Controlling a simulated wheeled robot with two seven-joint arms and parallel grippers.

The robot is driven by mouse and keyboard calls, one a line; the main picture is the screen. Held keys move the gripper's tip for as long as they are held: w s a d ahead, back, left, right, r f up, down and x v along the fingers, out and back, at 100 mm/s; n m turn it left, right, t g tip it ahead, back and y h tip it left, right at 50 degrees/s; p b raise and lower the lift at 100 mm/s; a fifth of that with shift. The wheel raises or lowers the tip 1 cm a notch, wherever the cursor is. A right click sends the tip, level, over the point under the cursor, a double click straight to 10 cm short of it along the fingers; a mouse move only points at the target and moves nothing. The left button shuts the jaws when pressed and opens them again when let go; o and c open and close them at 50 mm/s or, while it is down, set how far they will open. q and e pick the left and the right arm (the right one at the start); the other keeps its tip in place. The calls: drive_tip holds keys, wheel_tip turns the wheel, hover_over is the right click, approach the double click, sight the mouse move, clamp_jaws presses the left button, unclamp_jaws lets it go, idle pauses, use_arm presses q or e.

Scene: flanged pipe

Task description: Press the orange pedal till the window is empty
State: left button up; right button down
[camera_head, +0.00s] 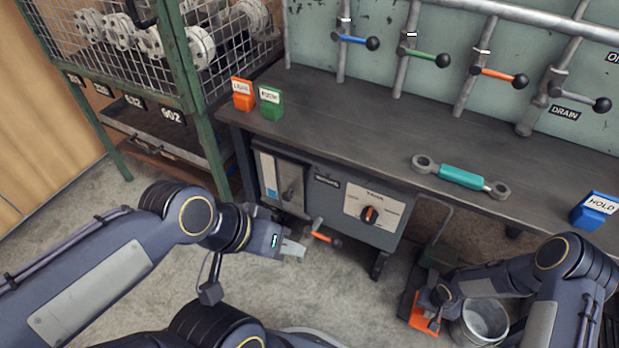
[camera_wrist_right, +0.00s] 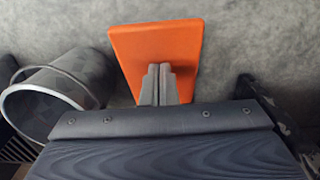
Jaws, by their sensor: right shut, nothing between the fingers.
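The orange pedal (camera_head: 419,312) is low near the floor, right of the cabinet under the bench. It fills the upper middle of the right wrist view (camera_wrist_right: 155,45). My right gripper (camera_head: 434,322) is at the pedal; its closed, empty fingertips (camera_wrist_right: 160,68) overlap the pedal's lower part in the wrist view. I cannot tell whether they touch it or how far it is pressed. The cabinet front has a narrow pale window-like strip with blue low down (camera_head: 269,177); its level is too small to read surely. My left gripper (camera_head: 294,249) hangs before the cabinet, finger gap unclear.
A metal bucket (camera_head: 480,320) stands beside the pedal. An orange-handled valve (camera_head: 323,236) is close to my left gripper. The bench (camera_head: 370,130) carries a teal-handled tool (camera_head: 461,177) and coloured label blocks. A green mesh cage (camera_head: 185,60) stands at left.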

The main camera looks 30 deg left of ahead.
drive_tip(key=shift+f+b, duration=2.3)
drive_tip(key=shift+f, duration=1.3)
wheel_tip(320, 180, up, 9)
drive_tip(key=p, duration=0.5)
drive_tip(key=shift+r, duration=0.1)
